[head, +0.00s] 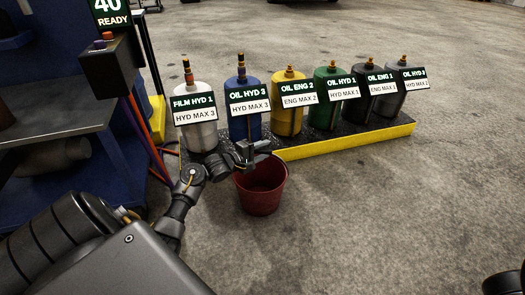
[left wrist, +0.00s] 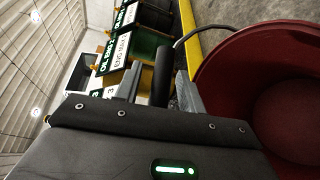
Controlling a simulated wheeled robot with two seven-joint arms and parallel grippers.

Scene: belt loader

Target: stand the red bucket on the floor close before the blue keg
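The red bucket (head: 261,196) is upright just before the blue keg (head: 244,122), slightly to its right. Whether its base touches the floor is hard to tell. The bucket (left wrist: 285,85) fills the right of the left wrist view, its dark handle raised from the rim. My left gripper (head: 248,156) is above the bucket's rear rim, shut around the dark handle grip (left wrist: 163,72); one finger is partly hidden. The blue keg is labelled OIL HYD 3 and stands on the black rack.
A silver keg (head: 196,133) stands left of the blue one; yellow (head: 289,118), green (head: 325,113) and dark kegs stand to the right. The rack has a yellow front edge (head: 345,138). A grey bench (head: 50,112) is at the left.

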